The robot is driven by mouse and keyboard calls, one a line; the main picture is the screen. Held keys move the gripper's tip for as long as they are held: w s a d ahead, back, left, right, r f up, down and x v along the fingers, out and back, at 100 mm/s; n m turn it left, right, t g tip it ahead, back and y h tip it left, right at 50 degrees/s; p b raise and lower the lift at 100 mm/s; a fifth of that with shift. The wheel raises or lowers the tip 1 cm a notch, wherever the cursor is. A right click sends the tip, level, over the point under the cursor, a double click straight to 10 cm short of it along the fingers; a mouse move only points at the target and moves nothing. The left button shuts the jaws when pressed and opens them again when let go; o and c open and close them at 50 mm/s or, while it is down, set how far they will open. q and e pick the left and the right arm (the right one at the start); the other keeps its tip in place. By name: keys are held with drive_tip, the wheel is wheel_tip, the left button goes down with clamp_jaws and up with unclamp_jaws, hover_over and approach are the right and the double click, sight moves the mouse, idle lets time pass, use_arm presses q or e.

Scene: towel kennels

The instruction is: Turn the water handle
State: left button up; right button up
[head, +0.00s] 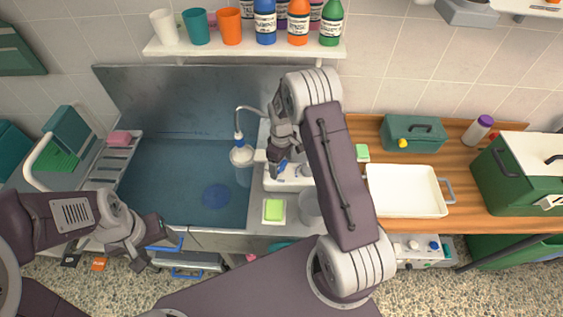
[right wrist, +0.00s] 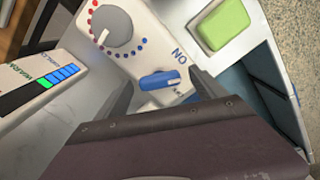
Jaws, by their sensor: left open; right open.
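The water handle is a small blue lever (right wrist: 158,81) on a white control panel (right wrist: 160,45) marked "ON", with a second label partly hidden. My right gripper (right wrist: 163,92) is open, with one finger on each side of the blue lever. Whether a finger touches it I cannot tell. In the head view my right gripper (head: 275,160) points down over the panel. My left gripper (head: 152,253) is open and empty by the sink's front edge.
A round dial (right wrist: 112,27) with red and blue dots is near the lever. A faucet (head: 240,120) stands over the sink basin (head: 165,185). A green sponge (head: 274,210) lies near the panel. A white tray (head: 403,192) is on the wooden counter at right.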

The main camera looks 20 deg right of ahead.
drive_tip(key=shift+s+r, duration=0.1)
drive_tip(key=shift+s, duration=0.1)
drive_tip(key=c, duration=0.4)
drive_tip(key=shift+w, duration=0.3)
drive_tip(key=c, duration=1)
drive_tip(key=shift+o, duration=0.2)
drive_tip(key=shift+m+b, duration=0.35)
drive_tip(key=shift+m, duration=2.45)
drive_tip(key=o, duration=1.4)
drive_tip(key=shift+c, duration=0.2)
